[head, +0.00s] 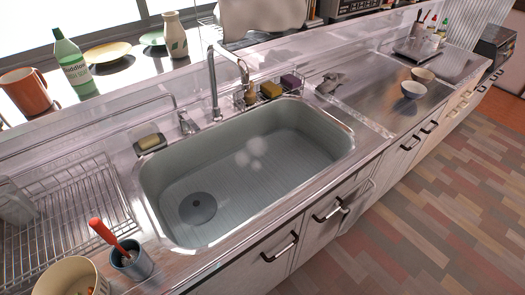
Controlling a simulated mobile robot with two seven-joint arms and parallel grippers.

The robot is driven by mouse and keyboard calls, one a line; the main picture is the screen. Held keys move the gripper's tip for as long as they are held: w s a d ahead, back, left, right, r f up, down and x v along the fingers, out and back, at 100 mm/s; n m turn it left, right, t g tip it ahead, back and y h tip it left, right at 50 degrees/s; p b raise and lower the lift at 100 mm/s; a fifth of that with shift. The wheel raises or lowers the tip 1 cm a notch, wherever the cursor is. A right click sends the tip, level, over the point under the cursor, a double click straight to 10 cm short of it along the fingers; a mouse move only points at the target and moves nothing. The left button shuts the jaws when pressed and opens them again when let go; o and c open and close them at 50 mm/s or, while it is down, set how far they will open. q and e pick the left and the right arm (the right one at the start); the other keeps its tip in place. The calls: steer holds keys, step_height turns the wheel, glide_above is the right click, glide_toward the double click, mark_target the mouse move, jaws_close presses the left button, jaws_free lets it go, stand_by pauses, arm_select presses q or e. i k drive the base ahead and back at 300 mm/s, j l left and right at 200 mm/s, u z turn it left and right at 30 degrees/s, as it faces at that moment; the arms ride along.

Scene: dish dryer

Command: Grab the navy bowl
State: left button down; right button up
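Two small bowls stand on the steel counter right of the sink. The nearer bowl (413,90) looks white inside with a bluish-grey outside. The other bowl (422,75) is tan or cream and sits just behind it; they look close together, and I cannot tell if they touch. No bowl is clearly dark navy at this size, so I cannot be sure the nearer one is the navy bowl. Neither of my grippers shows in the head view.
A large steel sink (250,165) with a tall faucet (213,80) fills the middle. A wire dish rack (65,225) is at the left, with a grey cup holding a red-handled utensil (131,262) in front. A green bottle (70,60) stands on the back ledge. The floor (430,210) at right is clear.

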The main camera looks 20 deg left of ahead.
mark_target(412, 90)
steer(key=i+l, duration=0.2)
steer(key=i+l+u, duration=0.15)
steer(key=l, duration=0.3)
steer(key=i+l, duration=0.3)
steer(key=i+l+u, duration=0.1)
steer(key=l, duration=0.25)
steer(key=i+l+u, duration=0.1)
steer(key=i+l, duration=0.35)
steer(key=l, duration=0.25)
